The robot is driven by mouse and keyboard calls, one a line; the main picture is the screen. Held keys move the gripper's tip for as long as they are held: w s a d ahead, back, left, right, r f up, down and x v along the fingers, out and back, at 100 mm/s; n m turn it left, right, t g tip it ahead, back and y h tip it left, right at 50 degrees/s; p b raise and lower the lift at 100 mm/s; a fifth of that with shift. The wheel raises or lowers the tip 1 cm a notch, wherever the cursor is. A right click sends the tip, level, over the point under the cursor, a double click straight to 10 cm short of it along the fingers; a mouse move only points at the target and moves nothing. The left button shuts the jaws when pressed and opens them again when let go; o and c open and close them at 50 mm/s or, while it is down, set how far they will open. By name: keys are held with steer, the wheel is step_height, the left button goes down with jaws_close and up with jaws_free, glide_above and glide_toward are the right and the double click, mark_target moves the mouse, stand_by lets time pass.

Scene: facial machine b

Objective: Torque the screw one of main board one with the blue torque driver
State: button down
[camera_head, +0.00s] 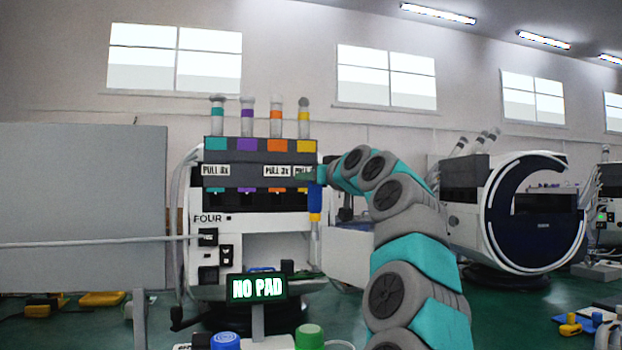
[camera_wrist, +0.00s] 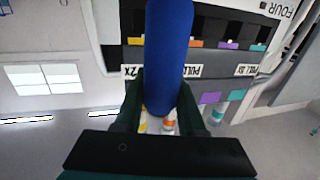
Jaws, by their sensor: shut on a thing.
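My gripper (camera_head: 316,175) is shut on the blue torque driver (camera_head: 315,200). The driver has a blue handle, a yellow collar and a thin shaft, and hangs about upright in front of the machine's right side. In the wrist view, the blue handle (camera_wrist: 168,55) fills the space between the dark fingers of my gripper (camera_wrist: 160,105). The driver's tip is not clear in either view. I cannot make out main board one or its screw one.
The white machine marked FOUR (camera_head: 208,218) has coloured slots and several capped tubes on top. A "NO PAD" sign (camera_head: 258,287) stands in front, near blue (camera_head: 225,341) and green (camera_head: 309,336) caps. A grey panel (camera_head: 80,210) is at left, another machine (camera_head: 530,210) at right.

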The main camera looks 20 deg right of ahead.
mark_target(310, 206)
steer(key=shift+f+b, duration=2.7)
steer(key=shift+f, duration=0.1)
steer(key=shift+f+b, duration=0.6)
steer(key=shift+f, duration=0.05)
steer(key=shift+r, duration=0.1)
